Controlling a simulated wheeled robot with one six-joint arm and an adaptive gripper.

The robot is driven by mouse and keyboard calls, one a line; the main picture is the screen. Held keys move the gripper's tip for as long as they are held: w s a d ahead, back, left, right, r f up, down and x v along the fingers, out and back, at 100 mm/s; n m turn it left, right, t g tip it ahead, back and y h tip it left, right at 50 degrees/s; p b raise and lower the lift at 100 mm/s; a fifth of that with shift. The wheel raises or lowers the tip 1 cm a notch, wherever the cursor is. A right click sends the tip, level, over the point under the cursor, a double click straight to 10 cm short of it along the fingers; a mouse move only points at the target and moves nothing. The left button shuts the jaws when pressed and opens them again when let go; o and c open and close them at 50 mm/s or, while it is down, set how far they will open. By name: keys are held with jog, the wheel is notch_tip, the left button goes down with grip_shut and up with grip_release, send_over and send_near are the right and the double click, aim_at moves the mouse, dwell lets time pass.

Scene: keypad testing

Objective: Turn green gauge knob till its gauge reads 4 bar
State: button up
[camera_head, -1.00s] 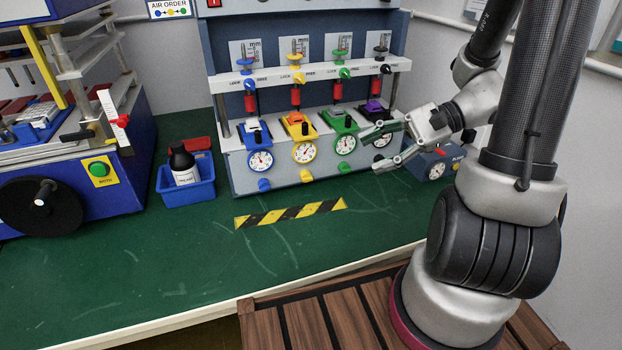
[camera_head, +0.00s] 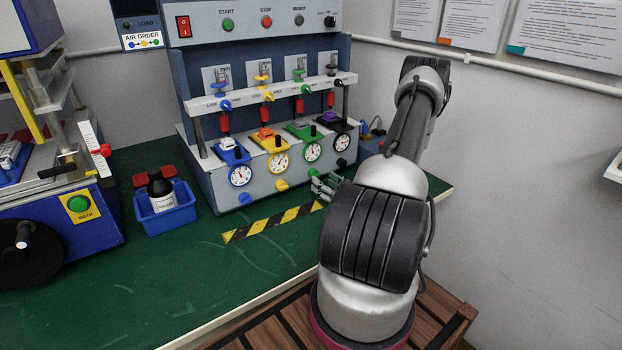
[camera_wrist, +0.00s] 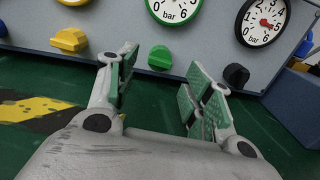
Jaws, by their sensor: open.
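The green gauge knob (camera_wrist: 160,57) sticks out low on the panel in the wrist view, under the green-rimmed gauge (camera_wrist: 174,8). Only the lower part of that dial shows there, with 0, 6 and "bar"; its needle reading cannot be told. In the head view the green gauge (camera_head: 312,151) shows whole but too small to read. My gripper (camera_wrist: 163,68) is open and empty, its green-padded fingers pointing at the panel, with the green knob seen in the gap between them. It appears apart from the knob. In the head view my gripper (camera_head: 324,184) is partly hidden by my arm.
The yellow knob (camera_wrist: 69,40) lies left of my fingers and the black knob (camera_wrist: 237,76) close to the right finger, under the black gauge (camera_wrist: 262,20). A striped strip (camera_head: 272,222) lies on the green bench. A blue bin (camera_head: 168,208) with a bottle stands left.

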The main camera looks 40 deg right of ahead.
aim_at(317, 176)
jog(key=w, duration=0.5)
jog(key=shift+w+d, duration=0.15)
jog(key=shift+c, duration=0.2)
jog(key=c, duration=1)
